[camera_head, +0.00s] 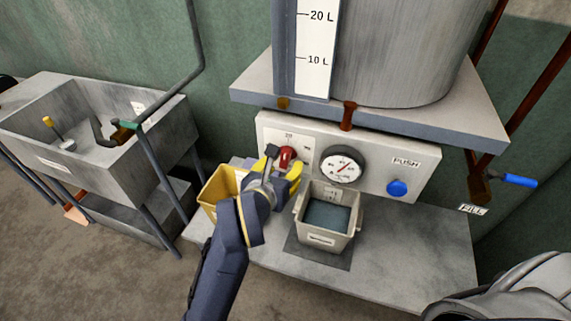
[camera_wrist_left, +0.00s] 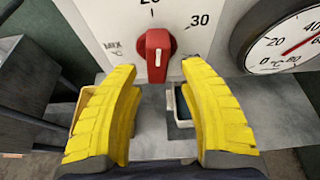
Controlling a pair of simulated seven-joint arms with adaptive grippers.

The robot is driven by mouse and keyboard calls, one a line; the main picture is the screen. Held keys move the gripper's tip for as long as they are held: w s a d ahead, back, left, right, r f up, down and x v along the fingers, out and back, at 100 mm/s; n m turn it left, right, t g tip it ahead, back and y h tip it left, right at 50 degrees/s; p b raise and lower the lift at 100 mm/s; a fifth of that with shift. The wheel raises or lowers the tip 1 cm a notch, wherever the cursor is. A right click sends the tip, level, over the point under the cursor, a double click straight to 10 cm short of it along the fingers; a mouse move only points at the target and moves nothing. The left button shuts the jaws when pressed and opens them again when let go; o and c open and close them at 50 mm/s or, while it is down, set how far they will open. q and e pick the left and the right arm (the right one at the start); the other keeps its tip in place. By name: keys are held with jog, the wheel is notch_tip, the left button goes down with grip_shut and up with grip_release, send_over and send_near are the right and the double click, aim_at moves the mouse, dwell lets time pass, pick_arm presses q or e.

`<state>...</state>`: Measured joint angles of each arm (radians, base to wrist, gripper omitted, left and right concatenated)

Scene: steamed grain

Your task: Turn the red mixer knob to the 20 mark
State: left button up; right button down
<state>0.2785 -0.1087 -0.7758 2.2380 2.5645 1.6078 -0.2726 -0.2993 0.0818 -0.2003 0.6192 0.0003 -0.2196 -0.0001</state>
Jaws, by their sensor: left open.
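The red mixer knob (camera_head: 287,157) sits on the white control panel (camera_head: 384,178), left of a round gauge. In the left wrist view the knob (camera_wrist_left: 157,52) stands upright between the yellow fingertips and beyond them. Its top is just below the 20 mark (camera_wrist_left: 152,12), with the 30 mark (camera_wrist_left: 200,20) to the upper right. My left gripper (camera_head: 285,173) is open in front of the knob. In the left wrist view its two yellow fingers (camera_wrist_left: 162,80) are wide apart, and neither appears to touch the knob. My right gripper is not in view.
The gauge (camera_head: 341,165) and a blue push button (camera_head: 397,188) are right of the knob. A yellow bin (camera_head: 212,190) and a beige bucket (camera_head: 350,224) stand below the panel. A grey shelf (camera_head: 400,118) holding a tank overhangs it. A sink (camera_head: 70,150) is left.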

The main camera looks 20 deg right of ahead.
pick_arm(q)
jog(key=shift+v, duration=2.65)
